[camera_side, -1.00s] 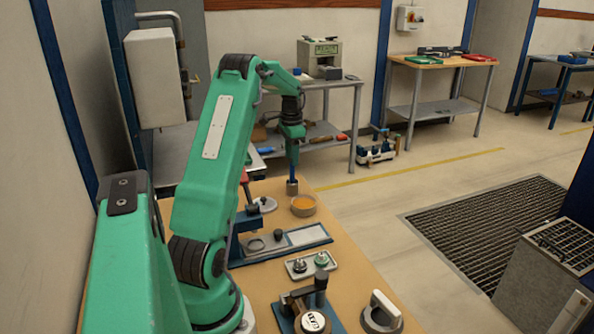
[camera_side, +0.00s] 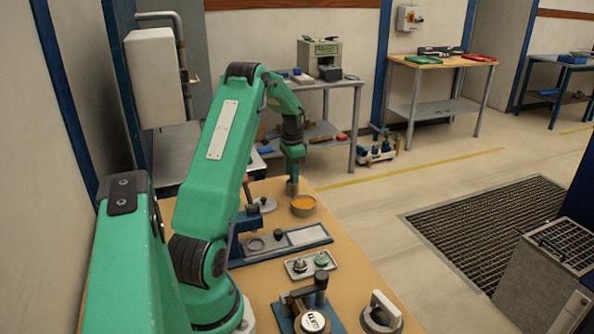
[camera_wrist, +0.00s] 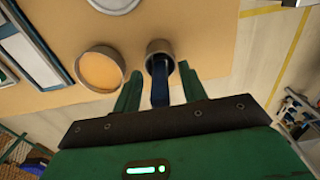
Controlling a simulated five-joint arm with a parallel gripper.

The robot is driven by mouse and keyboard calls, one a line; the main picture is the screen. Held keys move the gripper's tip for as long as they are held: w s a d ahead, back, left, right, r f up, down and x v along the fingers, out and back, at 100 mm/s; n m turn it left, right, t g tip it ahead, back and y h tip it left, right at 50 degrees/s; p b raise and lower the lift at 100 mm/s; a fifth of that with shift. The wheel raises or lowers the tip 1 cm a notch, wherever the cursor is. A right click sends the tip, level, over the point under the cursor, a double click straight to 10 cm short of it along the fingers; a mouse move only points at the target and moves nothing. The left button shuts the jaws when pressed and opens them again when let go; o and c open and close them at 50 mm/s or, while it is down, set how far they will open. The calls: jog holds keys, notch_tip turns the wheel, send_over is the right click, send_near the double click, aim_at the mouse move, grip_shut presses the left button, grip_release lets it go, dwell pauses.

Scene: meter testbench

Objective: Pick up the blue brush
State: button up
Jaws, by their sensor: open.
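The blue brush (camera_wrist: 160,90) stands in a small round grey-brown cup (camera_wrist: 160,48); the cup also shows in the side view (camera_side: 292,188) near the bench's far edge. My gripper (camera_wrist: 160,76) is open, with one green finger on each side of the brush and a visible gap to both. In the side view my gripper (camera_side: 293,172) points down just above the cup and hides the brush. The brush's lower end is inside the cup and out of sight.
A round dish of orange material (camera_wrist: 101,69) sits close left of the cup in the wrist view; it also shows in the side view (camera_side: 303,205). A blue-based fixture (camera_side: 300,238) and a small tray with fittings (camera_side: 310,264) lie nearer. The bench edge is close beyond the cup.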

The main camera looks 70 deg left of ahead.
dwell(0.4)
grip_shut()
jog(key=shift+r, duration=0.15)
jog(key=shift+r, duration=0.55)
jog(key=r, duration=0.3)
jog(key=shift+w+d+r, duration=0.15)
jog(key=shift+w+d, duration=0.05)
jog(key=shift+d, duration=0.2)
jog(key=w+d+r, duration=0.4)
jog(key=d+r, duration=0.2)
jog(key=d, duration=0.4)
jog(key=shift+r, duration=0.15)
